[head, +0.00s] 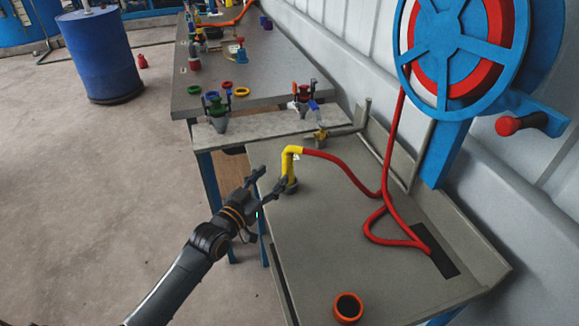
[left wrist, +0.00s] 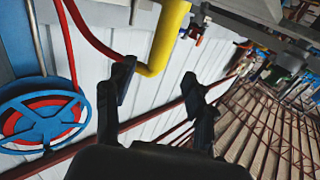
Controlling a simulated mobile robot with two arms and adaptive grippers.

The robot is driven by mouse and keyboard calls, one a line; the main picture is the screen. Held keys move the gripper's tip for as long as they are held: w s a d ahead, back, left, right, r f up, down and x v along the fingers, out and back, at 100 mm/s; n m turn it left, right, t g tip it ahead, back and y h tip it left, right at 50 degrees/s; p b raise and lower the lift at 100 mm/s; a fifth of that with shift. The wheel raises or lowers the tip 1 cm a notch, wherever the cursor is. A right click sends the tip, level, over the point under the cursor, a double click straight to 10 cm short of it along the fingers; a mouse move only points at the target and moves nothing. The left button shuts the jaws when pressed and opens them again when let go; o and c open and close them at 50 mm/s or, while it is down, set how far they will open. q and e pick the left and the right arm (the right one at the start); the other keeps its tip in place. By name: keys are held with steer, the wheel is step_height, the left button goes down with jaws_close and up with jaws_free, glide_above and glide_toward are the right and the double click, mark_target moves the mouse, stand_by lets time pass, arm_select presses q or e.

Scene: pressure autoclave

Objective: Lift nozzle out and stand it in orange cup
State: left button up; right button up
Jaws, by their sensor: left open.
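The yellow nozzle (head: 289,164) stands upright in a small grey holder (head: 289,188) at the left edge of the grey bench. A red hose (head: 342,168) runs from its bent top. In the left wrist view the nozzle (left wrist: 168,36) lies ahead, near the gap between the fingers. My left gripper (head: 271,177) is open, with its fingers just left of the nozzle's lower part. Whether they touch it I cannot tell. The orange cup (head: 348,307), dark inside, sits at the bench's front edge. My right gripper is not in view.
The hose loops across the bench (head: 340,245) to a blue and red reel (head: 463,50), which also shows in the left wrist view (left wrist: 40,115). A brass valve (head: 320,134) stands behind the nozzle. Bench surface between holder and cup is clear. A blue barrel (head: 100,55) stands far left.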

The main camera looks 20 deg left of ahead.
mark_target(285, 163)
arm_select(q)
steer(key=x, duration=0.3)
steer(key=shift+w+d+f, duration=0.1)
steer(key=shift+w+d, duration=0.05)
steer(key=shift+w, duration=0.2)
steer(key=shift+w+d, duration=0.1)
steer(key=shift+w, duration=0.4)
steer(key=x, duration=0.4)
steer(key=shift+w+p, duration=0.15)
steer(key=shift+p, duration=0.2)
steer(key=shift+r, duration=0.2)
jaws_close()
